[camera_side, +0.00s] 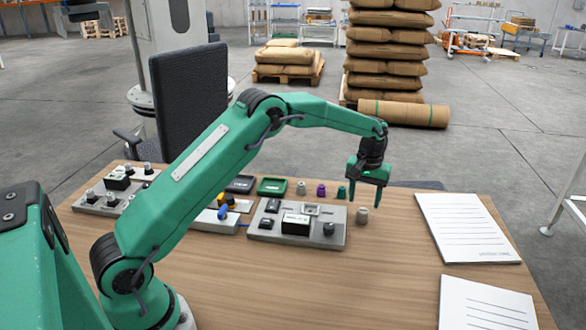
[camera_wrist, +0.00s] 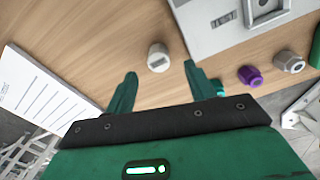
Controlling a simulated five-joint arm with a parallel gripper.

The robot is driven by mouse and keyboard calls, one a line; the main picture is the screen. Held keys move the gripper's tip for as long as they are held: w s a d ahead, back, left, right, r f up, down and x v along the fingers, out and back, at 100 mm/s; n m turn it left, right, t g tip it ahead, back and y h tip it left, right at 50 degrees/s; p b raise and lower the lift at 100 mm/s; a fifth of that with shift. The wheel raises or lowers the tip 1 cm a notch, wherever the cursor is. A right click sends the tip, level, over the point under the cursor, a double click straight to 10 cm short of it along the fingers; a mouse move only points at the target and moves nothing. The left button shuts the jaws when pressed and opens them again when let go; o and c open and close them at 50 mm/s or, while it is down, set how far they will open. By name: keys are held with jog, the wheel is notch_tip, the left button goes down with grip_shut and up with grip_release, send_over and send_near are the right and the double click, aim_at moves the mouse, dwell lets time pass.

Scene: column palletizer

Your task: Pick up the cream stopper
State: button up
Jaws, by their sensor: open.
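The cream stopper (camera_side: 362,215) stands alone on the wooden table, just right of the grey control panel. In the wrist view, the cream stopper (camera_wrist: 158,57) shows between the fingertips, slightly beyond their line. My gripper (camera_side: 364,199) is open and empty, pointing down above the stopper. In the wrist view, my gripper (camera_wrist: 159,69) shows both green fingers apart, with nothing held. I cannot tell the exact height of the fingertips over the stopper.
A grey stopper (camera_side: 301,188), a purple stopper (camera_side: 321,190) and a green stopper (camera_side: 341,192) stand behind the grey control panel (camera_side: 260,234). A paper sheet (camera_side: 465,228) lies to the right. Table between the cream stopper and the paper is clear.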

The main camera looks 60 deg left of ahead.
aim_at(363, 210)
jog(key=shift+f, duration=0.3)
jog(key=shift+d+f, duration=0.1)
jog(key=shift+f, duration=2.45)
jog(key=c, duration=1)
jog(key=shift+r, duration=0.1)
